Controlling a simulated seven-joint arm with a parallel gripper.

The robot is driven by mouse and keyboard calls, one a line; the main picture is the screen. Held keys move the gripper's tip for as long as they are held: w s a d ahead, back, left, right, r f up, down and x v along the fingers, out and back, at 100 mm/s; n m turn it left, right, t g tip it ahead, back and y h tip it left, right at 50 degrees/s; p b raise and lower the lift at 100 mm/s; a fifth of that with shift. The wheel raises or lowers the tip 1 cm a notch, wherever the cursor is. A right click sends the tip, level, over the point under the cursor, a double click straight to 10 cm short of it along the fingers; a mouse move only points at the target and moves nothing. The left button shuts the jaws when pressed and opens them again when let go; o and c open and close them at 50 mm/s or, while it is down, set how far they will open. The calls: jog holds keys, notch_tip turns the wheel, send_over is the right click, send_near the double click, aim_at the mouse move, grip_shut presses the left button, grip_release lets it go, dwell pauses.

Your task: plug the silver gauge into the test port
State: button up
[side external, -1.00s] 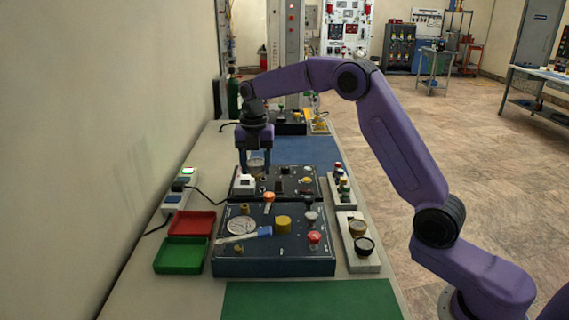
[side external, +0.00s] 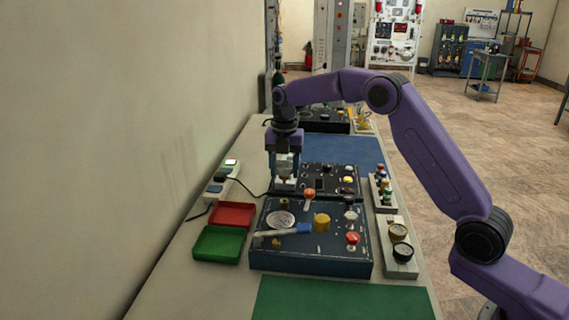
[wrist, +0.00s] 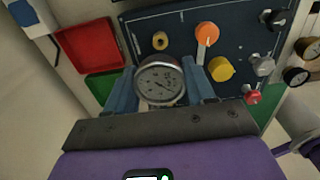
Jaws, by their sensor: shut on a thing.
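My gripper (side external: 284,172) is shut on the silver gauge (wrist: 160,82), a round dial with a white face, seen between the two blue fingers in the wrist view. In the side view the gripper points down over the rear dark panel (side external: 330,182), close above a white block there. The gauge's lower end is hidden, so I cannot tell whether it touches anything. I cannot pick out the test port for certain. A small brass ring fitting (wrist: 160,40) shows on a dark blue panel in the wrist view.
The front panel (side external: 312,258) carries an orange-topped knob (side external: 309,195), a yellow knob (side external: 322,222) and a red knob (side external: 352,239). A red tray (side external: 234,214) and green tray (side external: 219,243) lie left. A rack with gauges (side external: 400,240) stands right. The green mat (side external: 345,299) is clear.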

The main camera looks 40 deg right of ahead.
aim_at(284, 181)
jog(key=shift+f, duration=2.3)
jog(key=shift+f, duration=1.55)
jog(key=o, duration=1.2)
jog(key=shift+o, duration=0.2)
notch_tip(284, 181, up, 17)
jog(key=shift+r, duration=0.15)
